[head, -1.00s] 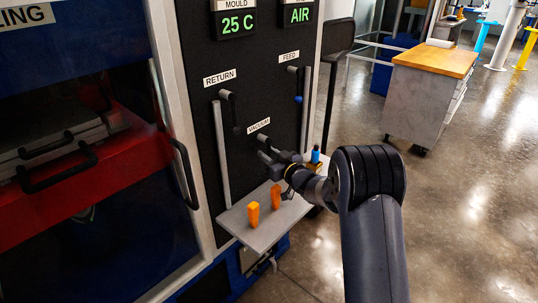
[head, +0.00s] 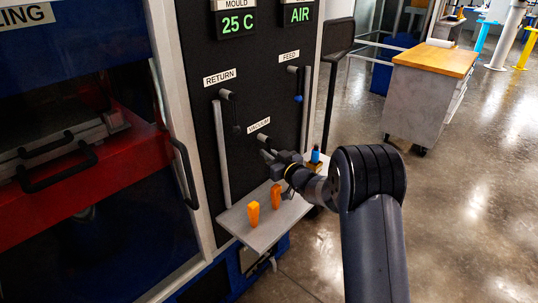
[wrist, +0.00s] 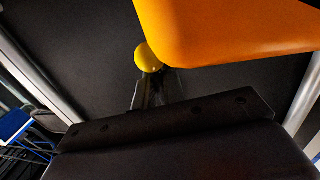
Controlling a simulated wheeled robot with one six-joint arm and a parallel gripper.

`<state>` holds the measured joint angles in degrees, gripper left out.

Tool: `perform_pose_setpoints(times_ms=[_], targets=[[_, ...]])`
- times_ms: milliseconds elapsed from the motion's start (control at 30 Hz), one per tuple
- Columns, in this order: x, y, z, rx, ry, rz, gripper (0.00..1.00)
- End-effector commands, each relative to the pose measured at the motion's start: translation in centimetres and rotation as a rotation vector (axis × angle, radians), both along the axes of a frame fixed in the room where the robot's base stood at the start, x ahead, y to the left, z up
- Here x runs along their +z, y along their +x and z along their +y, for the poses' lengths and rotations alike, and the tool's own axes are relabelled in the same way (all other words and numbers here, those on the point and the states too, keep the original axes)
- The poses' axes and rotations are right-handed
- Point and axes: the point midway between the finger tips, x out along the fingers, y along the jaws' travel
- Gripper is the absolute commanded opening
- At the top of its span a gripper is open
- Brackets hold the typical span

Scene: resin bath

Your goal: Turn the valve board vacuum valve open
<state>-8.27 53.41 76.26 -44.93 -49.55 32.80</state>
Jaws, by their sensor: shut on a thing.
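The vacuum valve sits on the black valve board (head: 245,90), just below its VACUUM label (head: 259,125). In the head view my gripper (head: 266,156) is at this valve and covers most of its lever. In the wrist view a yellow ball knob (wrist: 148,58) shows at the tips of my gripper (wrist: 154,88). My gripper is shut on the lever of the vacuum valve, close by the knob. How far the lever is turned cannot be told.
A large orange shape (wrist: 230,30) is close to the wrist camera. The return lever (head: 228,95) and feed lever (head: 293,69) are above. Open floor lies right.

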Motion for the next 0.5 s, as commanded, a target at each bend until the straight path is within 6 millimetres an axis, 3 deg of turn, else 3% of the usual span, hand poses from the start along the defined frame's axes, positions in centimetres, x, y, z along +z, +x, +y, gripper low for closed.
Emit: perform_pose_setpoints(times_ms=[500], targets=[[-0.5, 1.0, -0.8, -0.001, -0.153, -0.202, 0.0]])
